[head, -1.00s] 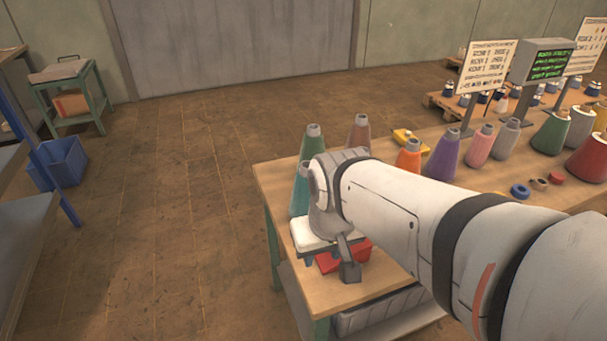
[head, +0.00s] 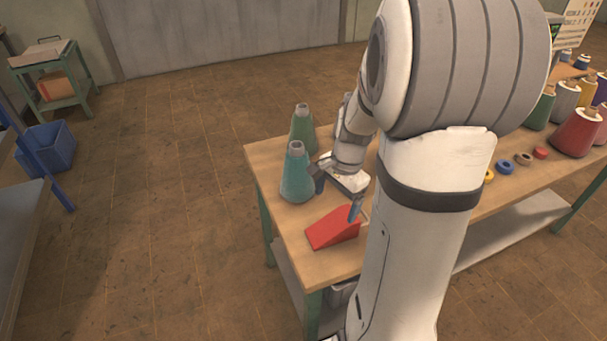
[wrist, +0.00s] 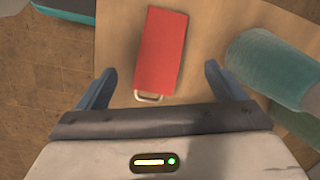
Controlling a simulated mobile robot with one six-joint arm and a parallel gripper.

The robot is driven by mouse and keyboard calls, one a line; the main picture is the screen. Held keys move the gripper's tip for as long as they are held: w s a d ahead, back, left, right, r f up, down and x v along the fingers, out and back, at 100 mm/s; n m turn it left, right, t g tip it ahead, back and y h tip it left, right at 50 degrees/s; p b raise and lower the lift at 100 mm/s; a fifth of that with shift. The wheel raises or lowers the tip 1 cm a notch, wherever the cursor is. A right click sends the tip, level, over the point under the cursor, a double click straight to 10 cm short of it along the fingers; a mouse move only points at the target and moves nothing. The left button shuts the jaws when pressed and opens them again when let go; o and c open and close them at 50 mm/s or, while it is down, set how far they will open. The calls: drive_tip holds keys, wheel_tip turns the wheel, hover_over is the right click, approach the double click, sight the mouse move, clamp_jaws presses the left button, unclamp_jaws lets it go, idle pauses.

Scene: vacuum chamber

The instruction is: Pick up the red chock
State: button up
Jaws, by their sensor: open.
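The red chock (head: 333,228) is a wedge-shaped block lying on the wooden table near its front left corner. In the wrist view the chock (wrist: 160,50) lies between and beyond my fingers, with a small metal handle (wrist: 149,97) at its end nearest me. My gripper (head: 337,196) is just behind the chock in the head view, its fingers spread. In the wrist view my gripper (wrist: 159,80) is open, a finger on each side of the handle end, with gaps between. Nothing is held. My arm hides the table to the chock's right in the head view.
A teal cone (head: 297,175) stands close to my gripper, and it shows at right in the wrist view (wrist: 270,65). A green cone (head: 302,128) stands behind it. Rings and more cones are along the right. The table's left edge is close to the chock.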

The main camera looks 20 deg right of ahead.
sight(340, 219)
drive_tip(key=d+f+m, duration=0.1)
drive_tip(key=w+d+f+m, duration=0.1)
drive_tip(key=d+f+m, duration=0.1)
drive_tip(key=shift+w+d+f+m, duration=0.25)
drive_tip(key=shift+d+f+m, duration=0.05)
drive_tip(key=shift+f+y, duration=0.3)
drive_tip(key=f, duration=0.2)
drive_tip(key=a+f, duration=0.1)
drive_tip(key=f, duration=0.3)
drive_tip(key=shift+s+a+f+p, duration=0.1)
drive_tip(key=shift+s+a+p, duration=0.1)
drive_tip(key=shift+s+p, duration=0.15)
drive_tip(key=shift+f, duration=0.55)
drive_tip(key=shift+c, duration=0.6)
drive_tip(key=c, duration=1.2)
drive_tip(key=shift+r, duration=0.1)
